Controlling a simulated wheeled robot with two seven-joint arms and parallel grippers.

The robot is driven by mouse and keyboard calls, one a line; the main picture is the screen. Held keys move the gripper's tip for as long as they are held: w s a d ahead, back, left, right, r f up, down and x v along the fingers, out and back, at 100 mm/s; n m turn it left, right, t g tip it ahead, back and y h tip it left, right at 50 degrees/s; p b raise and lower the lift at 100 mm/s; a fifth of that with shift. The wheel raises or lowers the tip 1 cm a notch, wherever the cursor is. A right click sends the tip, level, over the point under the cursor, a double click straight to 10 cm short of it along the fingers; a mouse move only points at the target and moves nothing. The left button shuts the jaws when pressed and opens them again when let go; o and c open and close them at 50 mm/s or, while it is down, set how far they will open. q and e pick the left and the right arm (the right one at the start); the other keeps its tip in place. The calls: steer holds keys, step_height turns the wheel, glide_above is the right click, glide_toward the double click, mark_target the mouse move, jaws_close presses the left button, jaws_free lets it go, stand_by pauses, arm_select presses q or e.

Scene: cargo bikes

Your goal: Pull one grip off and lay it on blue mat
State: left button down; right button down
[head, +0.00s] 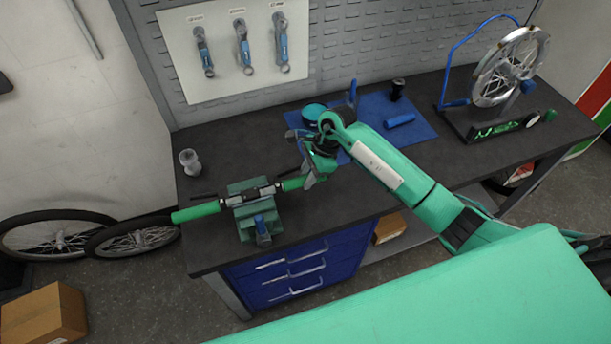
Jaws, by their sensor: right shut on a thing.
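A handlebar (265,191) is clamped in a green vise (249,214) on the dark bench. A green grip (196,212) covers its left end and sticks out past the bench edge. A second green grip (292,184) is in line with the bar's right end. My right gripper (309,178) is shut on this right grip, and its fingers hide the outer part. The blue mat (423,131) lies behind and to the right of the gripper, partly hidden by my right arm. My left gripper is not in view.
On the mat are a blue cylinder (399,121), a small black item (397,90) and a round blue tub (313,112). A clear jar (189,161) stands at the bench's left. A wheel on a stand (510,67) is at the right. Wrenches (243,50) hang behind.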

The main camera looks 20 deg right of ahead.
steer(key=shift+d+b, duration=0.75)
steer(key=shift+d, duration=1.4)
steer(key=shift+d, duration=0.1)
steer(key=shift+w+d+b, duration=0.1)
steer(key=shift+d+b, duration=0.95)
steer(key=shift+d, duration=0.95)
steer(key=shift+d, duration=0.2)
steer(key=shift+d+b, duration=1.25)
steer(key=shift+d, duration=0.95)
steer(key=shift+w+r, duration=0.1)
steer(key=shift+r, duration=0.05)
steer(key=p+v, duration=0.1)
steer(key=v, duration=0.4)
steer(key=shift+a, duration=0.2)
